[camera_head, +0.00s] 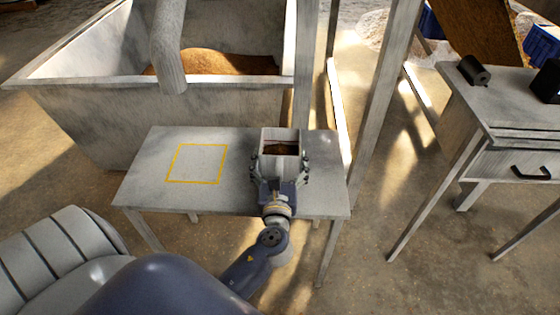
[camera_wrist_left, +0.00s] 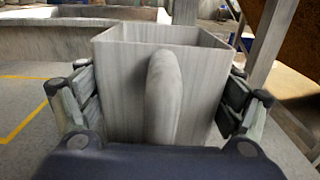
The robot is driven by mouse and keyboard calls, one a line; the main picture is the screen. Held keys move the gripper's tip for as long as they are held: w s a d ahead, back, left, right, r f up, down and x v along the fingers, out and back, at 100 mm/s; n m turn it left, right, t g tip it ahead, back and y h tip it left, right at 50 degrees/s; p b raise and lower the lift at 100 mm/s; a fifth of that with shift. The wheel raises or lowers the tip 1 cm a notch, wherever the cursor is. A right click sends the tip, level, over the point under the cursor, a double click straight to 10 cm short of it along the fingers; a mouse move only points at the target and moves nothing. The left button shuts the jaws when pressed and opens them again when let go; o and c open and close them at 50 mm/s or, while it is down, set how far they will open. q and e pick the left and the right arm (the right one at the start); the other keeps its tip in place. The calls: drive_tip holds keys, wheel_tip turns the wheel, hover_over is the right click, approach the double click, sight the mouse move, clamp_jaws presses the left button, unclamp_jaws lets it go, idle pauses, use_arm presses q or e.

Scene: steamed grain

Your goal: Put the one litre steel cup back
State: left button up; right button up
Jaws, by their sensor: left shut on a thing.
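The steel cup (camera_head: 280,136) is a square, open-topped grey vessel over the right part of the small table (camera_head: 150,165). Something brown shows inside it in the head view. In the left wrist view the cup (camera_wrist_left: 125,90) looks upright, with its thick rounded handle (camera_wrist_left: 163,95) facing the camera. My left gripper (camera_head: 281,166) is shut on the cup, one finger on each side wall. I cannot tell whether the cup's base touches the table. A yellow outlined square (camera_head: 197,163) on the tabletop lies left of the cup and is empty. My right gripper is not in view.
A large grey bin (camera_head: 190,112) with brown grain (camera_head: 215,62) stands behind the table. A grey post (camera_head: 383,85) rises just right of the table. A workbench (camera_head: 500,110) with a drawer stands at the right. The table's left part is clear.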

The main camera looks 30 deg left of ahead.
use_arm(q)
drive_tip(key=shift+r, duration=0.15)
drive_tip(key=o, duration=1.4)
drive_tip(key=shift+f, duration=0.25)
drive_tip(key=o, duration=0.3)
drive_tip(key=shift+r, duration=0.15)
drive_tip(key=v, duration=1.2)
